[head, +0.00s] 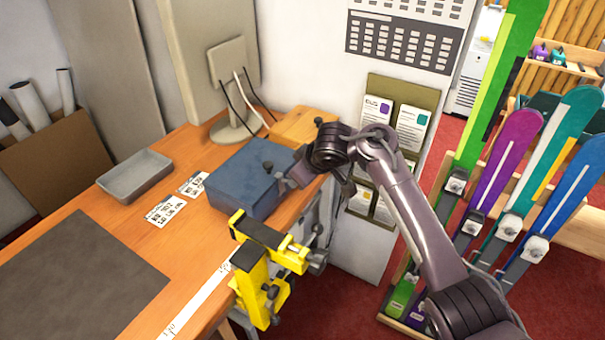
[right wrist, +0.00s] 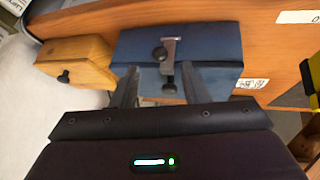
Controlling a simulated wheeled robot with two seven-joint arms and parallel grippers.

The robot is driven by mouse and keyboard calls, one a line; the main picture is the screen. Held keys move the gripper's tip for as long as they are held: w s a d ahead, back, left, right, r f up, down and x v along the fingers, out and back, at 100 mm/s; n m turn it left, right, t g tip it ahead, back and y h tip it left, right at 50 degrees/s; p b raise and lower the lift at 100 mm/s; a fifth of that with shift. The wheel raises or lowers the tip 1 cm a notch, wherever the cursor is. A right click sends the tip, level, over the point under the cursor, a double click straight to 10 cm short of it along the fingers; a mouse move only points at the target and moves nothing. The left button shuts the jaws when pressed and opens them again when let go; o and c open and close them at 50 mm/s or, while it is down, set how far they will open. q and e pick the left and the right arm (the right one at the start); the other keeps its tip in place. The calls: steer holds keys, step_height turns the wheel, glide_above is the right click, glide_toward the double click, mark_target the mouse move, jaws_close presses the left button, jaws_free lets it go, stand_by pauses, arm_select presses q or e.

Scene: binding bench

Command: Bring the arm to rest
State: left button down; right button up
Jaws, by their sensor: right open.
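My right arm comes in from the right in the head view. Its gripper (head: 289,180) is at the right side of the blue box (head: 240,184) on the bench. In the right wrist view the two fingers of this gripper (right wrist: 159,82) stand apart, with nothing seen held between them. The blue box (right wrist: 205,45) lies just beyond the fingertips, and its dark latch shows between them. I cannot tell whether a fingertip touches the box. My left gripper is not in view.
A yellow clamp (head: 260,270) stands at the bench's front edge, below the gripper. A wooden box (right wrist: 75,62) sits beside the blue box. A grey tray (head: 135,178) and a dark mat (head: 75,275) lie left. Several upright skis (head: 500,170) stand right.

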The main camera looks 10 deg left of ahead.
steer(key=s+d+f+m+g+b, duration=0.1)
steer(key=s+d+f+m, duration=0.2)
steer(key=f, duration=0.9)
steer(key=s+d+f+m+b, duration=0.1)
steer(key=s+d+f, duration=0.25)
steer(key=f, duration=0.75)
steer(key=s+d+f+m+g+b, duration=0.15)
steer(key=s+f, duration=0.25)
steer(key=f, duration=0.8)
steer(key=s+d+f+m+h+b, duration=0.1)
steer(key=s+d+f+m, duration=0.1)
steer(key=s+d+f, duration=0.5)
steer(key=s+d+f+m+b, duration=0.1)
steer(key=s+d+f, duration=0.3)
steer(key=s+f, duration=0.55)
steer(key=s+d+f+h, duration=0.1)
steer(key=s+d+f, duration=0.3)
steer(key=s, duration=0.4)
steer(key=s+d+f+m+g+h+b, duration=0.1)
steer(key=s+d+f, duration=0.3)
steer(key=s, duration=0.5)
steer(key=s+d+f+h+b, duration=0.1)
steer(key=s+d+f, duration=0.3)
steer(key=s+d, duration=0.3)
steer(key=shift+s+f+h, duration=0.3)
steer(key=shift+s+f, duration=0.1)
steer(key=shift+s, duration=0.7)
steer(key=shift+m+g, duration=0.25)
steer(key=shift+c, duration=0.5)
